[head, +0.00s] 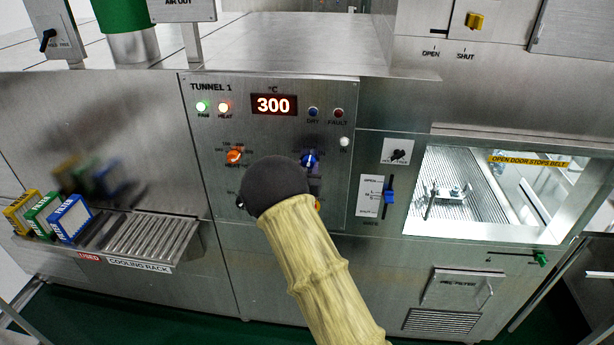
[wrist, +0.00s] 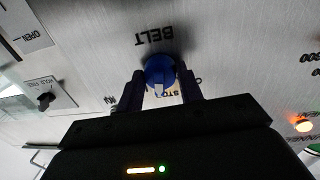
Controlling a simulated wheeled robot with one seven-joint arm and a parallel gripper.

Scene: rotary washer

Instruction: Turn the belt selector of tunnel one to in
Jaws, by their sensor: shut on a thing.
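The belt selector is a blue knob (head: 310,158) on the tunnel 1 control panel (head: 270,145), right of the orange heat knob. In the wrist view the blue knob (wrist: 159,72) sits between the two dark fingers of my gripper (wrist: 160,88), which is shut on it. That view is upside down, with BELT beside the knob, part of STOP close by and IN to the left. A pale mark on the knob is at its lower side, near the STOP lettering; its exact aim is partly hidden. My arm covers the panel's lower middle in the head view.
The orange heat knob (head: 234,156) is close to the left. A black hold/free switch (head: 398,156) and a blue slider (head: 388,196) are to the right. A cooling rack (head: 150,238) juts out at lower left. The 300 display (head: 274,104) is above.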

